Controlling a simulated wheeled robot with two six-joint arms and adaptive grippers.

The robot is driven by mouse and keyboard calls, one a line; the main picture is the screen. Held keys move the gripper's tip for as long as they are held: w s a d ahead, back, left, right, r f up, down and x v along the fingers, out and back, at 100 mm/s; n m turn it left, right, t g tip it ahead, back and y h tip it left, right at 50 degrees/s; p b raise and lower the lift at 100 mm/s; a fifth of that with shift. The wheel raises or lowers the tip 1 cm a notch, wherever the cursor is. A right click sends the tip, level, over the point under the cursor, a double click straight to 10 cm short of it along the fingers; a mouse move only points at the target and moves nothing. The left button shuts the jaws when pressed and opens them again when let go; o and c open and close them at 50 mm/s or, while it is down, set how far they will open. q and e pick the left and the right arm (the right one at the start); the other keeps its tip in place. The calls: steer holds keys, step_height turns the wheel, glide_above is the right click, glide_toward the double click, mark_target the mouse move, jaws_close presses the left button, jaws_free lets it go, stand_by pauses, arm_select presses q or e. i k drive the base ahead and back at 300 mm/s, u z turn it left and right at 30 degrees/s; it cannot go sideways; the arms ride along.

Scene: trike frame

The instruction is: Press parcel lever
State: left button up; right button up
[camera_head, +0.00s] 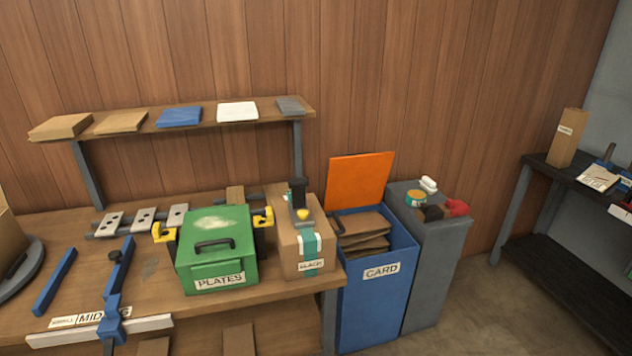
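A brown cardboard parcel (288,262) with a teal and white band down its front stands at the right end of the wooden workbench. Its front label seems to read BLACK. A dark upright lever-like piece (298,190) with a grey base and a yellow knob (303,214) is on or just behind the parcel's top. I cannot tell exactly how it is mounted or whether it is pressed. Neither of my grippers shows in this view.
A green PLATES box (215,258) stands left of the parcel, with yellow pieces (263,217) beside it. A blue CARD bin (372,308) with a raised orange lid (358,181) stands to the right. A shelf (215,122) is above the bench. Floor is clear at right.

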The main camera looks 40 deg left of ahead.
mark_target(298, 186)
steer(key=u, duration=0.5)
steer(key=i, duration=0.9)
steer(key=u, duration=1.15)
steer(key=i, duration=0.3)
steer(key=u, duration=0.2)
